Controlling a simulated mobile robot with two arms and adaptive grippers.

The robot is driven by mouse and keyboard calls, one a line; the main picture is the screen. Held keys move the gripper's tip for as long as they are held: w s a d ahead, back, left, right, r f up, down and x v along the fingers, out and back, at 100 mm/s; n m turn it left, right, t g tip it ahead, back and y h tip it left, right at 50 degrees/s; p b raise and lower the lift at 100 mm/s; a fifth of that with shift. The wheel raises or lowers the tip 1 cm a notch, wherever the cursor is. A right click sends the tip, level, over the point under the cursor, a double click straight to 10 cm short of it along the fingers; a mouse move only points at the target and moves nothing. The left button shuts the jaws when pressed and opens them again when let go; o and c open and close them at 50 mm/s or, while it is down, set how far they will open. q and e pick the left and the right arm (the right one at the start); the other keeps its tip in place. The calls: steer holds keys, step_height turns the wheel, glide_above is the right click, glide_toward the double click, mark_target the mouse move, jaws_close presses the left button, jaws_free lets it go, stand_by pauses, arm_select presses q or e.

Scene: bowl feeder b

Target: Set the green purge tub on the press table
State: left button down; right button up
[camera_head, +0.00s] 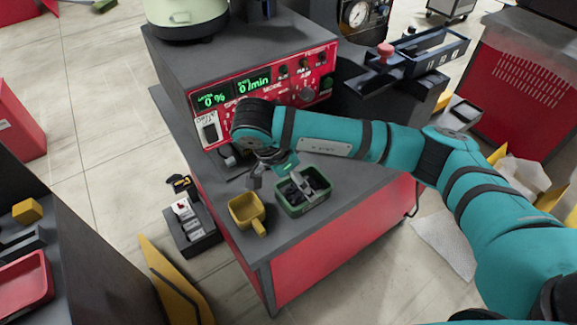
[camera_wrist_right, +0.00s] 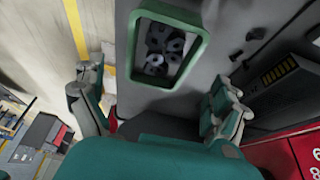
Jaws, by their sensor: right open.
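The green tub (camera_head: 318,204) sits upright on the grey top of the red table (camera_head: 345,220), near its front edge. It holds several dark grey pieces. In the right wrist view the tub (camera_wrist_right: 196,62) lies ahead of my fingers, and ring-like grey pieces show inside. My right gripper (camera_head: 279,181) is at the tub, with its fingers partly over it in the head view. In the wrist view the right gripper (camera_wrist_right: 157,103) is spread wide with nothing between its fingers. I cannot tell whether a finger touches the tub. My left gripper is not in view.
A yellow scoop (camera_head: 246,213) stands just left of the tub. The red control panel (camera_head: 255,95) with green displays rises behind. A dark box (camera_head: 190,228) stands on the floor left of the table. Table top right of the tub is partly clear.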

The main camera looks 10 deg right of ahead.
steer(key=v, duration=0.5)
steer(key=shift+r, duration=0.15)
